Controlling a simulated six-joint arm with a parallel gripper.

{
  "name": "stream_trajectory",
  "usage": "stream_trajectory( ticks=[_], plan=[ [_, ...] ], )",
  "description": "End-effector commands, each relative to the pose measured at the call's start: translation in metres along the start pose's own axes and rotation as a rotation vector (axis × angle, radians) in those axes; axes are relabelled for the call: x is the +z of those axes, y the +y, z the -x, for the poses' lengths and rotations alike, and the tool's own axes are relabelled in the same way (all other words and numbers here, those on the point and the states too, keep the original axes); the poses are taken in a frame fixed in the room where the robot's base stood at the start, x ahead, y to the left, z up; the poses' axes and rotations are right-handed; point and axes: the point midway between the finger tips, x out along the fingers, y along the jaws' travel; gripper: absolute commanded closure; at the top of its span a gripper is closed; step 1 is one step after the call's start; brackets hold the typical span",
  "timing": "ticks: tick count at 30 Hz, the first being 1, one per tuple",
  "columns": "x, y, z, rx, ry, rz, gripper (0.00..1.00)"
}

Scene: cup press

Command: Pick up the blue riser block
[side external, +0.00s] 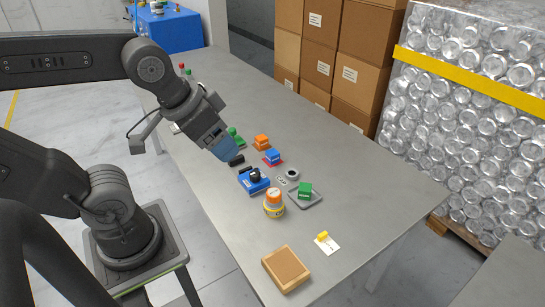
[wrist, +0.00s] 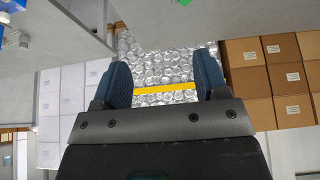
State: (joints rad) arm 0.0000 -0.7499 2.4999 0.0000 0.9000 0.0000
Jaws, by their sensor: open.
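The blue block (side external: 272,156), which looks like the riser block, sits on a small red pad (side external: 275,163) near the middle of the table. My gripper (side external: 227,152) is above the table, to the left of the block and apart from it. In the wrist view my gripper (wrist: 162,78) has its two blue fingers spread with nothing between them. I cannot make out the blue block for certain in the wrist view.
A blue device with a black knob (side external: 253,181), an orange-topped container (side external: 274,203), a green block (side external: 305,190) on a grey tray and an orange block (side external: 262,142) stand around it. A brown box (side external: 286,268) lies at the front. The right side of the table is clear.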

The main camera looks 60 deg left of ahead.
Motion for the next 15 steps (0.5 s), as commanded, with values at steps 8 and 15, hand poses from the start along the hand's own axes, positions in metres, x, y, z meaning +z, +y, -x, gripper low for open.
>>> stream_trajectory(
  ticks=[8, 15],
  plan=[
    [-0.001, 0.0, 0.0, -0.001, -0.001, -0.003, 0.28],
    [-0.044, -0.015, -0.01, -0.03, -0.058, -0.169, 0.28]
  ],
)
